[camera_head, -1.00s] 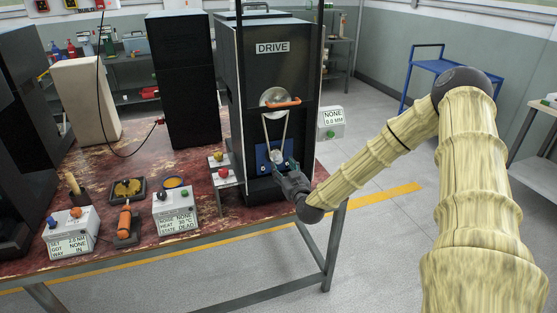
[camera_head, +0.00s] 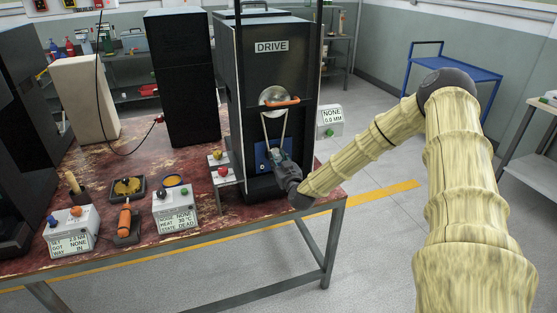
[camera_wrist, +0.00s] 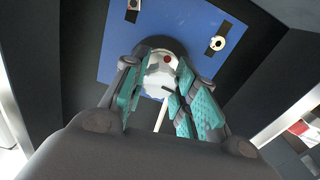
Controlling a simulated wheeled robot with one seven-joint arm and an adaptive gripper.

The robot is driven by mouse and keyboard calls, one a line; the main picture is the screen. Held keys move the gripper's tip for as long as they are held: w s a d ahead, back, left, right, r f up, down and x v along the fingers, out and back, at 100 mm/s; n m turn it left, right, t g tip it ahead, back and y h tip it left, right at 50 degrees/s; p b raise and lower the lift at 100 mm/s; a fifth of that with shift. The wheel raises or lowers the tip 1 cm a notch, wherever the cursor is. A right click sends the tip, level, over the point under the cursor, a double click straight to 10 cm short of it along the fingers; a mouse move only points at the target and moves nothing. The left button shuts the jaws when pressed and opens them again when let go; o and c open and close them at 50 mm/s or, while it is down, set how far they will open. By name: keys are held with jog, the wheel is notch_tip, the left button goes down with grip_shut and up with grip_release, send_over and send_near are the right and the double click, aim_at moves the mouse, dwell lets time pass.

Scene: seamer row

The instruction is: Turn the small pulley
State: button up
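The small pulley (camera_wrist: 160,68) is a pale round piece with a red dot, mounted on a blue plate (camera_wrist: 115,58) low on the front of the black DRIVE cabinet (camera_head: 271,75). In the head view the blue plate is partly hidden by my gripper (camera_head: 275,157), which reaches in from the right. In the wrist view my gripper (camera_wrist: 158,82) has its teal fingers apart, one on each side of the pulley. I cannot tell whether they touch it. A belt runs up from the small pulley to a larger silver pulley (camera_head: 271,95) with an orange handle (camera_head: 282,102).
Left of the cabinet stands a small stand with yellow and red knobs (camera_head: 223,171). Labelled control boxes (camera_head: 175,208) line the table's (camera_head: 190,237) front edge. A NONE 0.0 MM box (camera_head: 330,118) is right of the cabinet. A blue cart (camera_head: 455,68) stands behind my arm.

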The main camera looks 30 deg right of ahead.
jog(key=shift+c, duration=0.6)
jog(key=shift+m+b, duration=0.55)
jog(key=shift+m, duration=0.05)
jog(key=o, duration=1.1)
jog(key=shift+d, duration=0.15)
jog(key=shift+c, duration=0.2)
jog(key=shift+s, duration=0.1)
jog(key=shift+s+a, duration=0.2)
jog(key=shift+s, duration=0.05)
jog(key=v, duration=1.1)
jog(key=shift+s, duration=0.2)
